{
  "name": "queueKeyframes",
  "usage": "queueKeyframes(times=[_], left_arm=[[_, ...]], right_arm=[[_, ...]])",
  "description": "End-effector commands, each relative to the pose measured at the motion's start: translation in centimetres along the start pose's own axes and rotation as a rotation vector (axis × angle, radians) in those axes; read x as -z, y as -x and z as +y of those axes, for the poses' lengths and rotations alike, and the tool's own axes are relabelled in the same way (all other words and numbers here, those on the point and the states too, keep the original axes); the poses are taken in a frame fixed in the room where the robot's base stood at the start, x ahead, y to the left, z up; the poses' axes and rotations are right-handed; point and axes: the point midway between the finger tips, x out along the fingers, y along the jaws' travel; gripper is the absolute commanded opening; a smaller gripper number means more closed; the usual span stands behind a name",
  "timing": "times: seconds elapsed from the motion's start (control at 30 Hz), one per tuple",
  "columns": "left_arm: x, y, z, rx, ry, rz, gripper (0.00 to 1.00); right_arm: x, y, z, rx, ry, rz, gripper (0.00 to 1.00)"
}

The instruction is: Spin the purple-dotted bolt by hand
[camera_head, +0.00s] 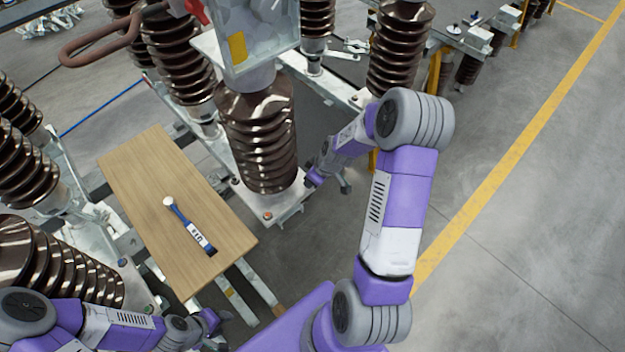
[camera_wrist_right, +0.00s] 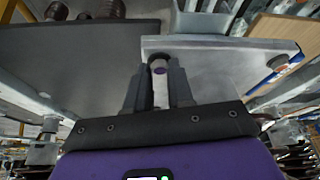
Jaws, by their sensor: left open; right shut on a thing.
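The purple-dotted bolt (camera_wrist_right: 158,67) shows in the right wrist view at the edge of a grey metal plate (camera_wrist_right: 212,62). My right gripper (camera_wrist_right: 159,78) is shut on it, one finger on each side. In the head view my right gripper (camera_head: 312,178) is at the right corner of the base plate under a brown insulator (camera_head: 258,140), and the bolt is hidden there. My left gripper (camera_head: 217,322) is open and empty at the bottom left, below the wooden board and far from the bolt.
Another bolt (camera_head: 267,215) sits at the plate's front corner. More brown insulators (camera_head: 45,265) stand at the left. The floor at the right is clear.

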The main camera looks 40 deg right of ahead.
Motion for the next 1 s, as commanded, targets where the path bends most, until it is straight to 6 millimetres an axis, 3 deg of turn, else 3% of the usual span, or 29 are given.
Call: queueKeyframes(times=[0.5, 1.0], left_arm=[[-0.1, 1.5, 0.6, 0.000, 0.000, 0.000, 0.43], [-0.1, 1.9, 0.7, 0.000, 0.000, 0.000, 0.43]], right_arm=[[0.2, 0.1, -0.5, -0.142, -0.341, -0.001, 0.00], [0.1, 0.0, -0.4, -0.177, -0.425, 0.000, 0.00]])
